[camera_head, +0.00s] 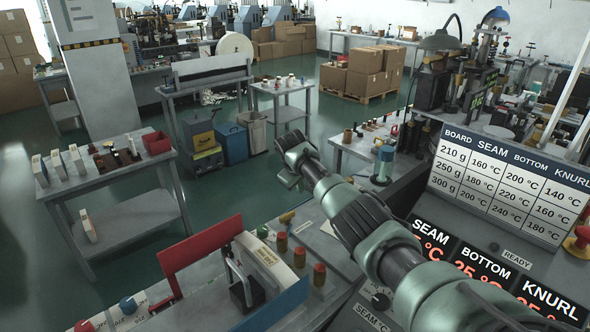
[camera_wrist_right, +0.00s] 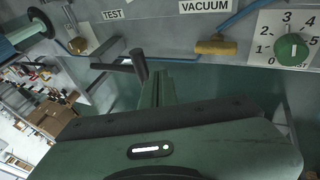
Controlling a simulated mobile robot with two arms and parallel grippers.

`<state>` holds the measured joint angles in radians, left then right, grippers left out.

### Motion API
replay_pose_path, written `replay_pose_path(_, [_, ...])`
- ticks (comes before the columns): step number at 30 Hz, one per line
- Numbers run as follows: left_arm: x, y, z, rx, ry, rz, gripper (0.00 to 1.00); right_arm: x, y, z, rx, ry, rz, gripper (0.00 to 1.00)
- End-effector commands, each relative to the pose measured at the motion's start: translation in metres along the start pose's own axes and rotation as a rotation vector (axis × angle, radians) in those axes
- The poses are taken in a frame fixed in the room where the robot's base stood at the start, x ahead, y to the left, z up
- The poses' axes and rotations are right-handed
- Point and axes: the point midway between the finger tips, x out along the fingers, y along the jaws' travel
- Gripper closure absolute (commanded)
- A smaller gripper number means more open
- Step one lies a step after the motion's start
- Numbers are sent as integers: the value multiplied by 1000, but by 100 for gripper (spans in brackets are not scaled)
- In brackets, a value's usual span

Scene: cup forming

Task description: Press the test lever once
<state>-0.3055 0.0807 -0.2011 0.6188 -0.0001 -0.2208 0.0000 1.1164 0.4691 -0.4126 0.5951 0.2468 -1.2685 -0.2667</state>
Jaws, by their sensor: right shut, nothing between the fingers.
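My right gripper shows in the wrist view (camera_wrist_right: 158,78), its green fingers together with nothing between them. In the head view my right arm reaches in from the lower right and the gripper end (camera_head: 289,178) points down. In the wrist view a dark L-shaped lever (camera_wrist_right: 118,67) shows just left of the fingertips, below the TEST label (camera_wrist_right: 112,14). I cannot tell whether the fingers touch it. In the head view the lever is not clearly seen. My left gripper is not in view.
A yellow handle (camera_wrist_right: 215,46) hangs below the VACUUM label (camera_wrist_right: 205,6). A green dial (camera_wrist_right: 292,46) is at the right. A display board (camera_head: 500,185) stands at right. Green floor lies beyond.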

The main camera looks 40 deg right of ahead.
Motion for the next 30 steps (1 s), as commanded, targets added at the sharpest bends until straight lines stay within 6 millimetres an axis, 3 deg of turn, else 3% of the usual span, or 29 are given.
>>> replay_pose_path(8, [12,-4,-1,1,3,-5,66,-40,-4,3,-1,2,3,100])
replay_pose_path(15, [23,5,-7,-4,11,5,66,-76,-6,2,0,0,2,100])
replay_pose_path(20, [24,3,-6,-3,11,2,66,-85,-6,2,1,-2,2,100])
replay_pose_path(30, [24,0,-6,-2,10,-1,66,-86,-6,2,1,-2,1,100])
